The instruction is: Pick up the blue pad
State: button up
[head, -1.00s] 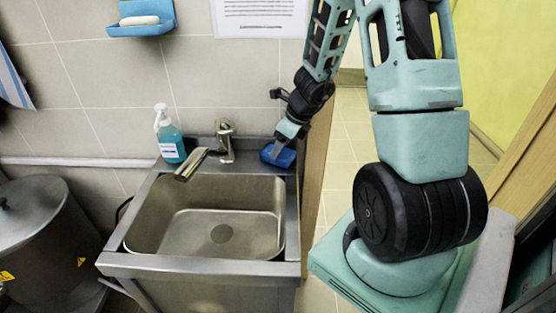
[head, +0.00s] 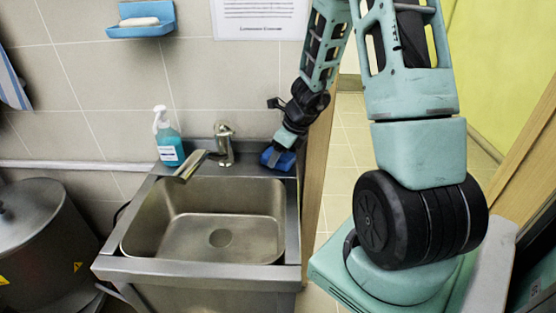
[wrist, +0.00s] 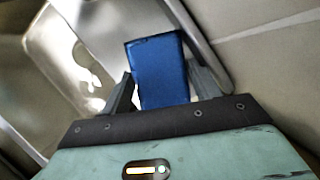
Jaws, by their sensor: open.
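The blue pad (head: 279,158) lies on the metal rim at the back right corner of the sink. In the wrist view the blue pad (wrist: 160,72) is between the two fingers of my gripper (wrist: 161,92), one finger on each side. My gripper (head: 283,148) is open and down at the pad in the head view, where it covers part of it. I cannot tell whether either finger touches the pad.
The steel sink (head: 150,225) has a faucet (head: 224,145) left of the pad. A blue soap bottle (head: 168,140) stands on the rim further left. A wooden door edge (head: 317,170) is close on the right. A large metal pot (head: 40,235) stands at the left.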

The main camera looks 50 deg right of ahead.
jog(key=c, duration=0.7)
jog(key=shift+r+p, duration=0.35)
jog(key=shift+p, duration=0.1)
jog(key=shift+r, duration=0.1)
